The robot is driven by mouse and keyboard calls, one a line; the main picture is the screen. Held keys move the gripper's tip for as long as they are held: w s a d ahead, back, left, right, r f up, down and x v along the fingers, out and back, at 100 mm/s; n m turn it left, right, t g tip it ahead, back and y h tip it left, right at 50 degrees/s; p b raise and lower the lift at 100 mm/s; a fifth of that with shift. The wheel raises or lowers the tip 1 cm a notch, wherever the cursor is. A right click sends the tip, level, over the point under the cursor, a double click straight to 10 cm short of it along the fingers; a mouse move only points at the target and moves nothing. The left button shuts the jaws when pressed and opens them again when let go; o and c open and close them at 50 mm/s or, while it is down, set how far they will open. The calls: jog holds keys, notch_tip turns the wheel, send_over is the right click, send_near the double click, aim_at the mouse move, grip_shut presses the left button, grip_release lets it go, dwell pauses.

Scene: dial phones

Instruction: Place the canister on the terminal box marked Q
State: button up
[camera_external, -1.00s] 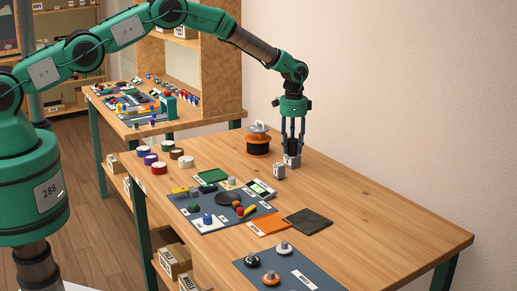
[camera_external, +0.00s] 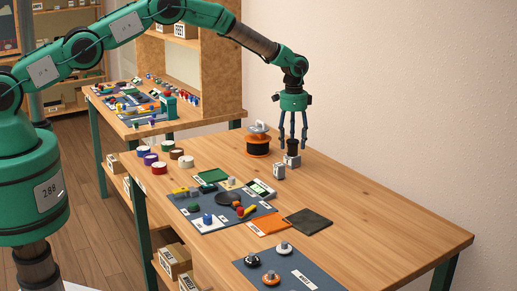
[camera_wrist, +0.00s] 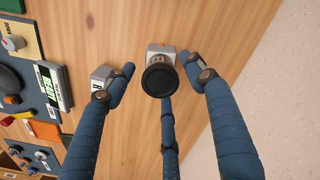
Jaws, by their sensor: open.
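The canister (camera_external: 292,147) is a black cylinder. It stands upright on a small grey terminal box (camera_external: 292,161), whose letter I cannot read. In the wrist view the canister's round dark top (camera_wrist: 160,81) faces me and the box (camera_wrist: 160,50) shows behind it. My gripper (camera_external: 293,145) is open, its blue fingers (camera_wrist: 162,78) spread around the upper canister with gaps to the sides. A second grey terminal box (camera_external: 279,171) stands just to the left in the external view; its marking in the wrist view (camera_wrist: 101,77) looks like an R.
An orange and black spool (camera_external: 258,141) stands behind to the left. A small display unit (camera_external: 261,189) and a blue-grey mat with parts (camera_external: 184,205) lie in front. A dark square pad (camera_external: 308,221) lies to the right of these. The table's right side is clear.

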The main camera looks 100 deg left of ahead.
aim_at(293, 140)
notch_tip(293, 140, up, 10)
dwell(0.5)
dwell(0.5)
dwell(0.3)
